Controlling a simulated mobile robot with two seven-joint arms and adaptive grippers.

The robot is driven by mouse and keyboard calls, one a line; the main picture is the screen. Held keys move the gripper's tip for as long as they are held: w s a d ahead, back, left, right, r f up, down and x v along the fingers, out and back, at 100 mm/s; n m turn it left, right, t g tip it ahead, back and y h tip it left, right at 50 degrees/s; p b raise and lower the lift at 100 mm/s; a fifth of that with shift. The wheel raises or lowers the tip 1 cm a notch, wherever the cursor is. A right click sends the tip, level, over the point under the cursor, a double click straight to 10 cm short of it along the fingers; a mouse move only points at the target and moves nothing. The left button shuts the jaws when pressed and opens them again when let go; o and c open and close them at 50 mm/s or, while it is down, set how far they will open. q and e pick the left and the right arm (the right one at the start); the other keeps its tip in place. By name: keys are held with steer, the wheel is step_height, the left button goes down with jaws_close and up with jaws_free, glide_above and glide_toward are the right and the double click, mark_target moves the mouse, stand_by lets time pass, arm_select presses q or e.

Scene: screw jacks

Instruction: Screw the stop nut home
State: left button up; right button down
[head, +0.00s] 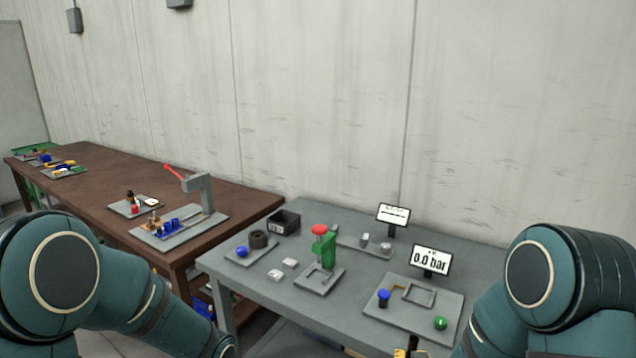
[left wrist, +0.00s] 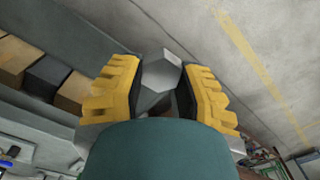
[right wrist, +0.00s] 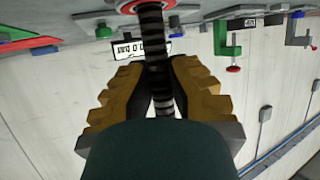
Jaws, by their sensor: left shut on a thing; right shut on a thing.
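My left gripper (left wrist: 160,68) is shut on a grey, faceted metal piece that looks like the stop nut (left wrist: 162,82), held between its yellow fingers in the left wrist view. My right gripper (right wrist: 157,68) is shut around a dark threaded spindle (right wrist: 152,38) in the right wrist view. The spindle runs up to a red and grey round part (right wrist: 140,6) at the top edge. No nut shows on the visible stretch of thread.
A grey table (head: 228,262) holds a green press with a red knob (head: 320,250), a black box (head: 284,222), and a plate with blue and green knobs (head: 410,318). A display (head: 430,260) reads 0.0 bar. A brown bench (head: 100,185) stands at left.

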steer(key=shift+s+a+f+n+y, duration=0.2)
steer(key=shift+a+n+y, duration=0.15)
steer(key=shift+a, duration=0.2)
steer(key=shift+s+a+f+n+y, duration=0.15)
steer(key=shift+a+f+n+y, duration=0.15)
steer(key=shift+a, duration=0.2)
arm_select(q)
steer(key=shift+f+b, duration=0.55)
steer(key=shift+f, duration=0.05)
arm_select(e)
steer(key=shift+d+f, duration=0.1)
steer(key=shift+f, duration=0.4)
steer(key=s+a+f+n+g+y, duration=0.2)
steer(key=a+n+y, duration=0.6)
steer(key=a, duration=0.6)
steer(key=shift+g+y, duration=0.45)
steer(key=shift+g, duration=0.05)
steer(key=shift+s+f, duration=0.1)
arm_select(q)
steer(key=w+d+r+m, duration=0.3)
steer(key=d+r+m, duration=0.2)
steer(key=d+r, duration=0.3)
steer(key=w+d+r+m, duration=0.4)
steer(key=d+r, duration=0.4)
steer(key=d, duration=0.6)
steer(key=shift+d+r+m, duration=0.15)
steer(key=shift+r+m, duration=0.25)
steer(key=shift+m, duration=0.4)
steer(key=shift+f, duration=0.1)
